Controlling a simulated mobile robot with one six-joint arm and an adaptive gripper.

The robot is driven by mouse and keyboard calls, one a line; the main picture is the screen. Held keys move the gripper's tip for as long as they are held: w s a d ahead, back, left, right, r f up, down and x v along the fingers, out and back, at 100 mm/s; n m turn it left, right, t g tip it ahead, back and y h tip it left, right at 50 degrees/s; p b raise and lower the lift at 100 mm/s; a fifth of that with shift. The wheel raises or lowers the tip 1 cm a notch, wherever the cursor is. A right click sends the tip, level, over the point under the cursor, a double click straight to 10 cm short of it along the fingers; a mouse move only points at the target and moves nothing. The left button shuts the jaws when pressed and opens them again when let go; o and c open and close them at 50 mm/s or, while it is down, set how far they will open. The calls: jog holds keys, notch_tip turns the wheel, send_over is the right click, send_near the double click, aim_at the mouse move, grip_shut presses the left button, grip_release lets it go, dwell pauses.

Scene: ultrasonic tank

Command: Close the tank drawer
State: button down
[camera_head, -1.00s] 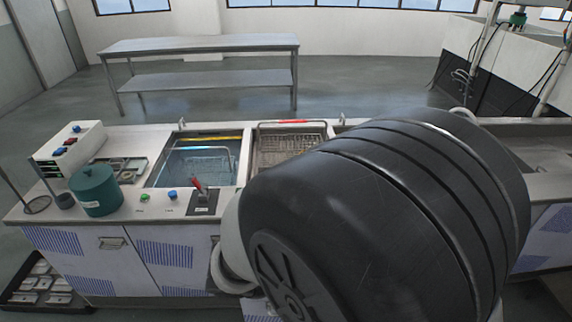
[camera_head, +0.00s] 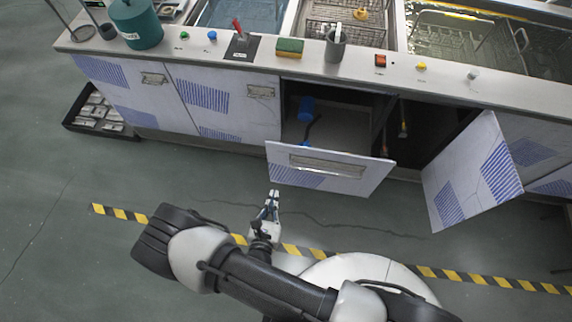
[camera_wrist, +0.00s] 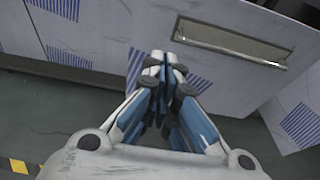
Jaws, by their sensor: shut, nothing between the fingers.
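The tank drawer (camera_head: 331,179) is pulled out from the cabinet under the tanks, its white front with blue hatching standing clear of the opening. Its recessed handle (camera_head: 340,166) is a wide metal slot. Behind the front, the drawer's inside shows a blue object (camera_head: 306,108). My gripper (camera_head: 274,194) is shut and empty, in front of the drawer's left lower part and above the floor. In the wrist view my shut fingers (camera_wrist: 165,60) point toward the drawer front (camera_wrist: 222,75), with the handle (camera_wrist: 232,42) up and right. I cannot tell whether they touch it.
A cabinet door (camera_head: 470,172) right of the drawer hangs open over a dark compartment. Closed cabinet fronts (camera_head: 222,98) stand to the left. The counter (camera_head: 262,52) carries a sponge (camera_head: 290,47) and a grey cup (camera_head: 335,48). A black tray (camera_head: 98,112) lies on the floor, far left.

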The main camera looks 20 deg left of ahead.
jog(key=b, duration=0.4)
send_near(283, 158)
jog(key=x, duration=0.5)
jog(key=shift+f, duration=0.25)
jog(key=shift+w+a, duration=0.1)
jog(key=shift+w, duration=0.4)
jog(key=shift+r, duration=0.1)
